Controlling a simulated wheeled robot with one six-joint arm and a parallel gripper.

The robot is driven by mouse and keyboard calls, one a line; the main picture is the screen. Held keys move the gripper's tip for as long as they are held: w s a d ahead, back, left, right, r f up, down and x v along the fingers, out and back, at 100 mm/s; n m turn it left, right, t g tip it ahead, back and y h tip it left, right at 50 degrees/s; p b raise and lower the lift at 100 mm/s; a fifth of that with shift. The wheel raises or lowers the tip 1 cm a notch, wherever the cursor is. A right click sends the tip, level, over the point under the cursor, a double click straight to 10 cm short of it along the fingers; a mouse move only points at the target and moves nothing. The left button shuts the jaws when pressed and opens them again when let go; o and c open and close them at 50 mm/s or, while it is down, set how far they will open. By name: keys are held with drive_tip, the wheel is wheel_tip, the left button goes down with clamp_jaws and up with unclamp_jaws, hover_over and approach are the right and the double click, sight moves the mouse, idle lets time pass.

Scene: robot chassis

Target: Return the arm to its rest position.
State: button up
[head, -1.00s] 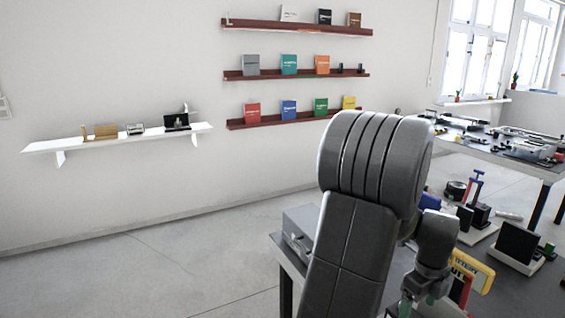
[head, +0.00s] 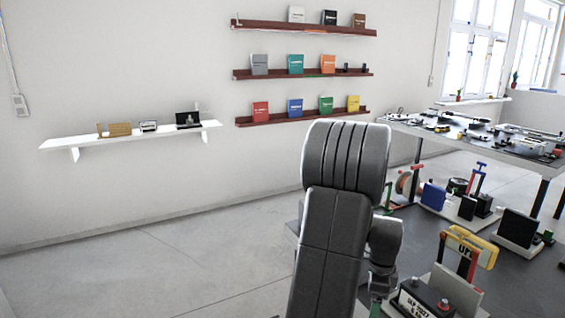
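My arm (head: 340,200) rises from the bottom centre of the head view, with its big rounded grey joint on top. A smaller wrist part hangs down on its right side, over the left edge of the near dark table. The fingertips are hidden or too small to make out at the bottom of the wrist. I cannot tell whether the gripper is open or shut, or whether it holds anything.
The near dark table (head: 411,239) carries a yellow-handled item (head: 470,246), a black panel on a white base (head: 517,228) and a box with a dark label (head: 423,300). A second table (head: 480,147) stands behind. A white wall shelf (head: 90,139) and red book shelves (head: 300,118) are on the wall. Floor at left is clear.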

drive_tip(key=w+a+f+n, duration=0.3)
drive_tip(key=a+n, duration=0.2)
drive_tip(key=a, duration=0.1)
drive_tip(key=shift+w+f+n, duration=0.2)
drive_tip(key=shift+f+n, duration=0.1)
drive_tip(key=shift+f, duration=0.05)
